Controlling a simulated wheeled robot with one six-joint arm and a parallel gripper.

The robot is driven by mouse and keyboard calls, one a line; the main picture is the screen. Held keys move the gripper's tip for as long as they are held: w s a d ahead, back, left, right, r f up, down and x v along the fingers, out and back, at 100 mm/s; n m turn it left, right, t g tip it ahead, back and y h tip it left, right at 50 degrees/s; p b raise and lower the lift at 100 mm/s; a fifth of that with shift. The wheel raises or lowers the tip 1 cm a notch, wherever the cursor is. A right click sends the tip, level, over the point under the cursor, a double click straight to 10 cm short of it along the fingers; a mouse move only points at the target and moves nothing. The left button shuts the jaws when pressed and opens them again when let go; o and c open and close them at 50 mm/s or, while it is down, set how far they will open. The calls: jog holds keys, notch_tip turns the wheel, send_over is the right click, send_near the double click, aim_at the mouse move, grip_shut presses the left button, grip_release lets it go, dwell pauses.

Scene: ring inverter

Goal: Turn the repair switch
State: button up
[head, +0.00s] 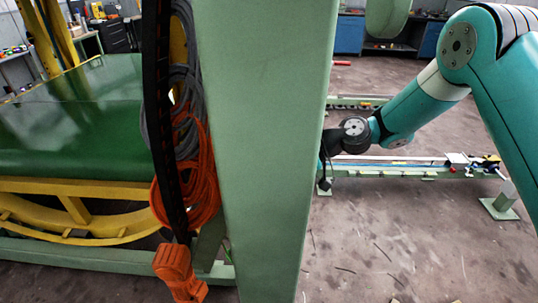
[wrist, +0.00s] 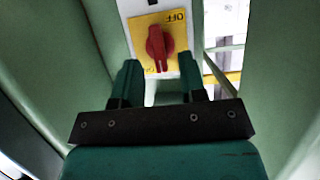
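The repair switch (wrist: 159,47) is a red rotary knob on a yellow plate in the wrist view. The plate appears inverted, with OFF at its top edge. The plate sits on a white box on a green post. My gripper (wrist: 160,82) is open, with its two dark green fingers apart, just short of the knob and below it in the picture. The gap between the fingers lines up roughly with the knob, and nothing is held. In the head view the switch is hidden, and my gripper's fingers are hidden behind the large green post.
In the head view a broad green post (head: 262,150) stands close in the middle. Orange cable coils (head: 200,175) and a black strap hang left of it. A green and yellow machine (head: 75,120) fills the left. Floor on the right is mostly open, with low green rails (head: 400,172).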

jog(key=shift+x, duration=1.05)
grip_shut()
jog(key=shift+f+b, duration=0.1)
jog(key=shift+b, duration=0.2)
